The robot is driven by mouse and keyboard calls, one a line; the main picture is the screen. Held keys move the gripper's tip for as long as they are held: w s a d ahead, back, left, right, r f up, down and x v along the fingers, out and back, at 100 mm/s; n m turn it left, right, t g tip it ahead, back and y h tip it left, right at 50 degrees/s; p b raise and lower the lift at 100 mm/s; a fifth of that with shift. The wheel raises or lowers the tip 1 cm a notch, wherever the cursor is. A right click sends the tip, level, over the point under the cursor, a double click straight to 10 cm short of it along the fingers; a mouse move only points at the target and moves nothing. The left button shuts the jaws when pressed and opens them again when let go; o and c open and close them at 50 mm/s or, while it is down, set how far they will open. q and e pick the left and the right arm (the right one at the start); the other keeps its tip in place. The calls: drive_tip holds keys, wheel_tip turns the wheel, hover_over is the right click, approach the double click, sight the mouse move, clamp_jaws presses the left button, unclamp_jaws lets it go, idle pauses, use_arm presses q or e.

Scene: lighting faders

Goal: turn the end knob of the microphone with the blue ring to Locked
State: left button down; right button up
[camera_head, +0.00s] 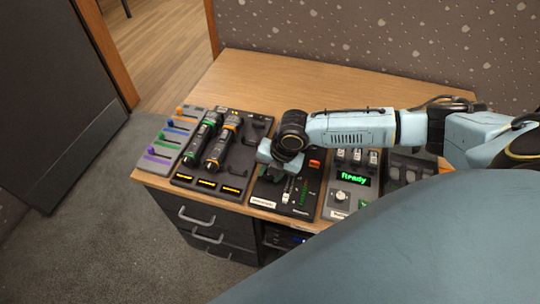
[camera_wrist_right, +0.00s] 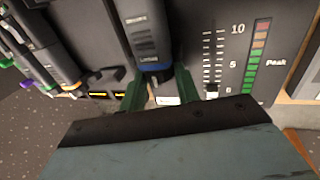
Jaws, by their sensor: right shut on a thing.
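My right gripper (camera_head: 276,154) points down over the dark fader panel (camera_head: 312,186) in the head view. In the right wrist view, the microphone with the blue ring (camera_wrist_right: 146,32) reaches down from the top, its blue band near its lower end. The green fingers of my right gripper (camera_wrist_right: 158,88) stand on either side of this end, shut on the dark end knob, which is mostly hidden. The small lettering above the band is too blurred to read surely. This microphone is hidden by my gripper in the head view. My left gripper is not in view.
Microphones with green (camera_head: 198,142) and orange (camera_head: 221,147) rings lie in the dark cradle (camera_head: 184,180) to the left. A grey panel with coloured sliders (camera_head: 150,158) is farther left. A "Ready" display unit (camera_head: 352,178) stands right. The desk's back (camera_head: 300,82) is clear.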

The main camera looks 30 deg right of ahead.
drive_tip(key=o, duration=1)
drive_tip(key=p+v, duration=0.2)
drive_tip(key=v, duration=1.1)
drive_tip(key=shift+d+r, duration=0.1)
drive_tip(key=shift+r, duration=0.1)
drive_tip(key=shift+f, duration=0.1)
